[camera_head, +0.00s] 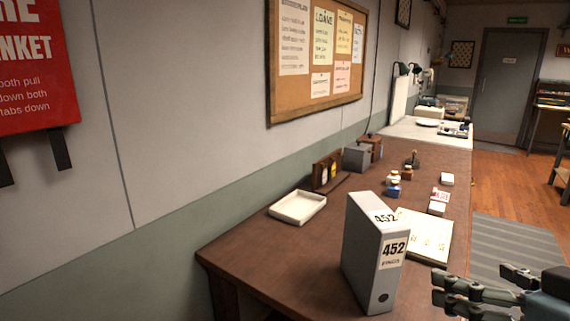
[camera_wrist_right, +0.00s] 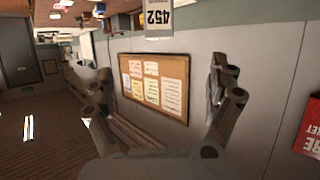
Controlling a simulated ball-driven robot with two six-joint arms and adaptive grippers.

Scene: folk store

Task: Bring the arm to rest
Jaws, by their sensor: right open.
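My right gripper (camera_head: 445,292) is at the lower right of the head view, just right of the grey binder and apart from it. Its fingers are spread with nothing between them. In the right wrist view the open fingers (camera_wrist_right: 160,92) frame the wall and its notice board, and the picture is turned. The grey binder (camera_head: 365,255), labelled 452, stands upright on the near part of the brown table (camera_head: 260,250). Its label also shows at the top of the right wrist view (camera_wrist_right: 157,15). My left gripper is not in view.
A white tray (camera_head: 298,207), an open paper sheet (camera_head: 425,235), small jars (camera_head: 393,185) and small boxes (camera_head: 438,205) are on the table. A cork board (camera_head: 318,100) and a red sign (camera_head: 35,60) hang on the wall.

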